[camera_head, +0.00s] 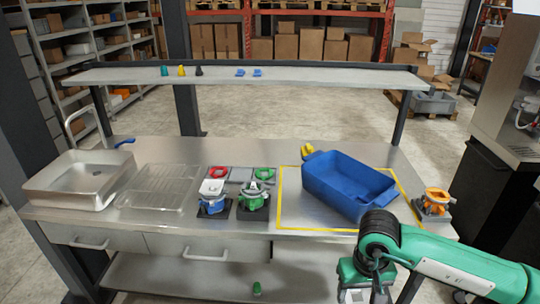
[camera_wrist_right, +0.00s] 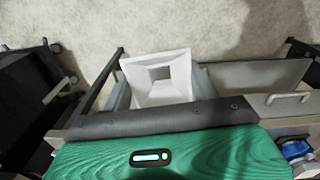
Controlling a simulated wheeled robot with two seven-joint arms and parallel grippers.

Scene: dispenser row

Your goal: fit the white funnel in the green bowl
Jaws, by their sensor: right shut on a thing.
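My right gripper (camera_head: 365,294) is at the bottom edge of the head view, in front of the bench and right of the dispensers. In the right wrist view it is shut on the white funnel (camera_wrist_right: 179,76), a square flared piece with a square hole, held clear of the bench. The head view barely shows the funnel, if at all. The green bowl (camera_head: 256,201) appears to be the green-and-grey unit on a dark base near the bench's front edge. It is well left of my right gripper, and its inside is hard to make out. My left gripper is out of view.
A blue unit with a white top (camera_head: 212,187) stands just left of the green one. A blue bin (camera_head: 345,184) sits in a yellow outline to the right, with an orange unit (camera_head: 436,202) beyond. A clear tray (camera_head: 157,200) and metal basin (camera_head: 75,181) are left.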

